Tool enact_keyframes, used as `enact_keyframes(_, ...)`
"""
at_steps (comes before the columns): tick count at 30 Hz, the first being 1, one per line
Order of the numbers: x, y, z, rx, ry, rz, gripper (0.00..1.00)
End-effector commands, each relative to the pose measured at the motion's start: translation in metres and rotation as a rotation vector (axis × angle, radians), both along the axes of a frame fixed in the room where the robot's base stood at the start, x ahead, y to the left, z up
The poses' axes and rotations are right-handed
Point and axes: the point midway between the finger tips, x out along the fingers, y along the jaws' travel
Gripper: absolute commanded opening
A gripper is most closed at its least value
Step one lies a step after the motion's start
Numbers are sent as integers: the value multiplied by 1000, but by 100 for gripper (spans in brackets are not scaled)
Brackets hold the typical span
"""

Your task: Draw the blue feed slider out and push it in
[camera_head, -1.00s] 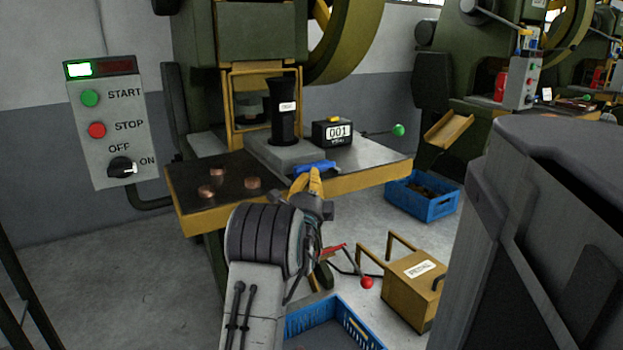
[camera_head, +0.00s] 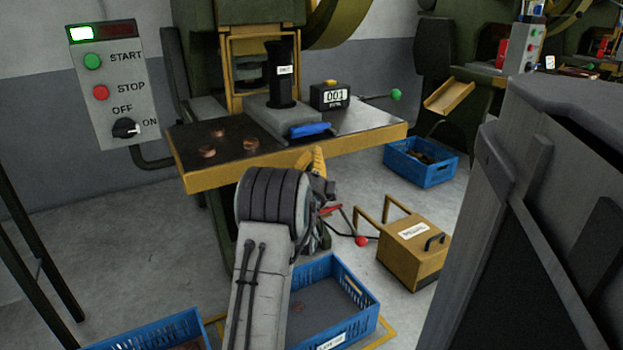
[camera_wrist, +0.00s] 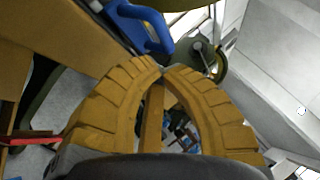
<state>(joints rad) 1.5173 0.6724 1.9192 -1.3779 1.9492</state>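The blue feed slider (camera_head: 309,130) sits at the front of the grey block under the black feed tube (camera_head: 282,75), near the front edge of the press table. Its blue handle shows at the top of the wrist view (camera_wrist: 146,27), beyond my fingertips and apart from them. My gripper (camera_head: 316,153) is just in front of and below the table edge. In the wrist view (camera_wrist: 163,71) its yellow fingertips come together with nothing held between them.
Copper discs (camera_head: 213,142) lie on the left of the press table (camera_head: 290,164). A counter box (camera_head: 331,96) and green-knobbed lever (camera_head: 396,94) are at right. Blue crates (camera_head: 340,309) and a yellow box (camera_head: 413,252) stand on the floor. A grey cabinet-like body fills the right.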

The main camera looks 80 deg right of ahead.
Motion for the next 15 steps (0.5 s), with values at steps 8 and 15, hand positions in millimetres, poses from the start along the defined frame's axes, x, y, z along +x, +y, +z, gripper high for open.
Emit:
enact_keyframes(8,-2,34,-13,4,0,1,0)
enact_keyframes(15,-3,57,-22,2,0,1,0)
